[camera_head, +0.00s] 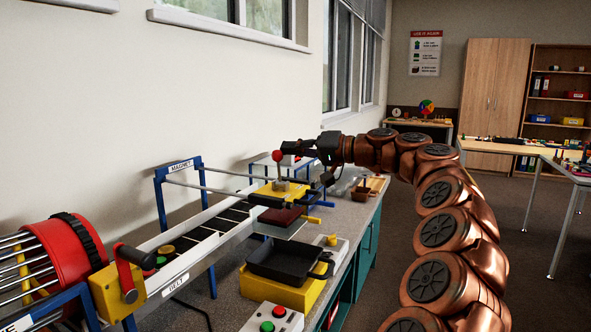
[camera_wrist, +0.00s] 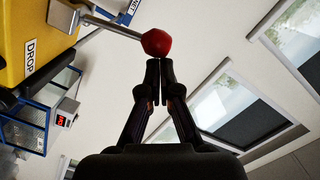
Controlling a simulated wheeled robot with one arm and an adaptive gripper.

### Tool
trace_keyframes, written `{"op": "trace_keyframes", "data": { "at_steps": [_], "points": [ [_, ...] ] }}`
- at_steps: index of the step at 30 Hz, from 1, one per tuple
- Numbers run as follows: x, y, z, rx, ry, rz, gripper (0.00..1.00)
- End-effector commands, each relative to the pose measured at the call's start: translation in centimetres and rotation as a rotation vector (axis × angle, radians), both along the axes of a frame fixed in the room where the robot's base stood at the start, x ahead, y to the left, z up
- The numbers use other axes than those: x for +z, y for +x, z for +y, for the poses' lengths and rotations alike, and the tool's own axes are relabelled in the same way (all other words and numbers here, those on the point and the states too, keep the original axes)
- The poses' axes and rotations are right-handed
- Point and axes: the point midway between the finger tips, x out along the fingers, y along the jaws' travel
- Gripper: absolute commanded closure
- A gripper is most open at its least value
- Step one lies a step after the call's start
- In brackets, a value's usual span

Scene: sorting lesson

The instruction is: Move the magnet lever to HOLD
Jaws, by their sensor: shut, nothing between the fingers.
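The magnet lever is a grey rod with a red ball knob (camera_head: 278,156). It rises roughly upright from the yellow magnet housing (camera_head: 262,189) above the belt. In the wrist view the red knob (camera_wrist: 156,42) is at the top centre, with its rod running left to the yellow housing (camera_wrist: 28,25), which bears a DROP label (camera_wrist: 30,55). No HOLD label is readable. My gripper (camera_head: 284,147) is shut and empty, its fingertips close to the knob. In the wrist view the gripper (camera_wrist: 160,62) has its tips just below the knob; whether they touch is unclear.
A blue frame with a MAGNET sign (camera_head: 181,166) and rails stands left of the housing. A dark pan (camera_head: 284,262) on a yellow base and a button box (camera_head: 268,319) are in front. A red drum (camera_head: 70,258) with a crank is at left. The wall is behind.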

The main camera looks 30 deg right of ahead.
Motion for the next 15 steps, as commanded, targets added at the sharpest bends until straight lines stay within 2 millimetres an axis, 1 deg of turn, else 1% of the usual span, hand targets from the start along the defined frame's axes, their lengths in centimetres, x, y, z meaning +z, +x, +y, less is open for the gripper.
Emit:
{"op": "trace_keyframes", "data": {
  "at_steps": [1, 3, 5, 11, 15],
  "points": [
    [-0.7, -0.3, 0.5, 0.002, -0.037, -0.026, 1.0],
    [-0.7, -0.6, 1.0, 0.002, -0.087, -0.057, 1.0],
    [0.1, -0.5, 0.9, 0.002, -0.085, -0.052, 1.0],
    [0.2, -0.5, 0.8, 0.002, -0.082, -0.05, 1.0],
    [0.8, -0.4, 0.5, 0.002, -0.083, -0.05, 1.0]
  ]
}}
